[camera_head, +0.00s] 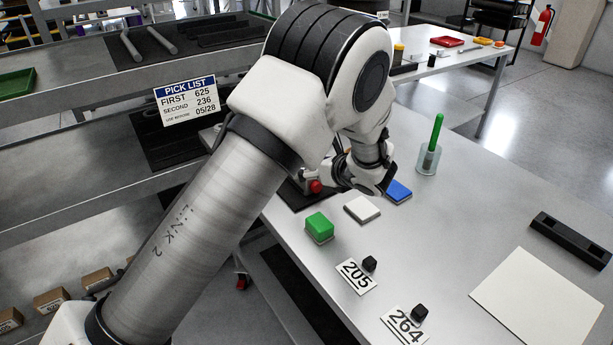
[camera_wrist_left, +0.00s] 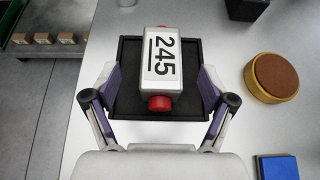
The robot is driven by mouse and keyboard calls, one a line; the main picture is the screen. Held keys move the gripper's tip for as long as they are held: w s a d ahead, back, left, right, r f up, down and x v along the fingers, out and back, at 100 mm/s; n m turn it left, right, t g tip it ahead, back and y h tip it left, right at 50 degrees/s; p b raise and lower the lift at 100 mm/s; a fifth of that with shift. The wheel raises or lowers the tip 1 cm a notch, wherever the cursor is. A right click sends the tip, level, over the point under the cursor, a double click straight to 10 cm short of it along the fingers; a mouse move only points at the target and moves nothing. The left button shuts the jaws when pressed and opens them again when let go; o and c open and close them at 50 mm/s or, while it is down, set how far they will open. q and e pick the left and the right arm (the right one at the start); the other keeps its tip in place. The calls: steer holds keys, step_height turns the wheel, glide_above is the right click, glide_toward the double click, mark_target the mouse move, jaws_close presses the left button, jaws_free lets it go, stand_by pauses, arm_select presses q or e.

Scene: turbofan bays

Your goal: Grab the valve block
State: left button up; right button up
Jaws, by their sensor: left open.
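The valve block (camera_wrist_left: 162,64) looks like a white block with the number 245 and red round ends. In the left wrist view it sits on a black square tray (camera_wrist_left: 131,50). In the head view only a red end (camera_head: 316,186) and a bit of its body show, the rest hidden behind my left arm. My left gripper (camera_wrist_left: 156,85) is open, with one finger on each side of the block and a gap on both sides. I cannot tell how high the fingers are above the tray. My right gripper is in neither view.
A green block (camera_head: 320,226), a white piece (camera_head: 362,209) and a blue piece (camera_head: 398,190) lie close to the gripper. A glass with a green stick (camera_head: 430,158) stands beyond. A round brown-topped tin (camera_wrist_left: 272,78) is right of the tray.

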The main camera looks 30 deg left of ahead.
arm_select(q)
steer(key=x, duration=0.6)
steer(key=shift+w+d+f+p, duration=0.1)
steer(key=shift+f+p, duration=0.05)
steer(key=shift+p, duration=0.25)
steer(key=shift+d, duration=0.1)
steer(key=shift+c, duration=1.4)
jaws_close()
